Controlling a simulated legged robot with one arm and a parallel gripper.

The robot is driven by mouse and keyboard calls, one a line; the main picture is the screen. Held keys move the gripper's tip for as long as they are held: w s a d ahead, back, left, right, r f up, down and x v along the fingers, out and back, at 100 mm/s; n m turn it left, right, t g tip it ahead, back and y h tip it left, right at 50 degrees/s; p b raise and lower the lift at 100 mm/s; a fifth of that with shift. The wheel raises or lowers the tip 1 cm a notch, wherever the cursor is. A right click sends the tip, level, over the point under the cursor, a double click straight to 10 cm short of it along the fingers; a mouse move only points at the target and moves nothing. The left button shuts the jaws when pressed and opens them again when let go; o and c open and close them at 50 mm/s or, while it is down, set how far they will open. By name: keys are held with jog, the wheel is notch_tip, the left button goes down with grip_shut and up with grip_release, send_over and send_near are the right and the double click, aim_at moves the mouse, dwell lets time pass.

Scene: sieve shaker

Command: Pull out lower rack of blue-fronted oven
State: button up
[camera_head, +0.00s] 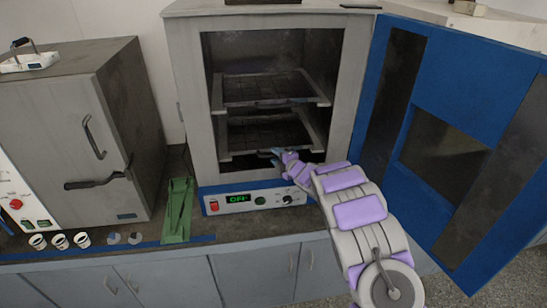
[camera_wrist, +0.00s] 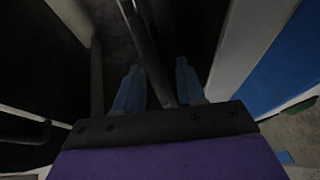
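The oven (camera_head: 182,90) stands with its blue-fronted door (camera_head: 470,80) swung wide open to the right. Inside are two wire racks, the upper rack (camera_head: 262,88) and the lower rack (camera_head: 262,136). Both sit within the chamber. My gripper (camera_head: 277,155) is at the front of the lower rack, low in the oven opening. In the wrist view, its two blue fingers (camera_wrist: 159,88) are apart, with a dark bar (camera_wrist: 147,45) running between them. The bar looks like the rack's front edge; I cannot tell whether a finger touches it.
A grey oven (camera_head: 75,130) with a closed door stands at the left. The oven's control panel (camera_head: 255,199) lies just below my gripper. The open door bounds the right side.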

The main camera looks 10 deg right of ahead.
jog(key=shift+w+d, duration=0.25)
jog(key=shift+d, duration=0.35)
jog(key=shift+a, duration=1.55)
jog(key=shift+c, duration=1.4)
jog(key=shift+d, duration=0.95)
grip_shut()
jog(key=shift+a, duration=0.15)
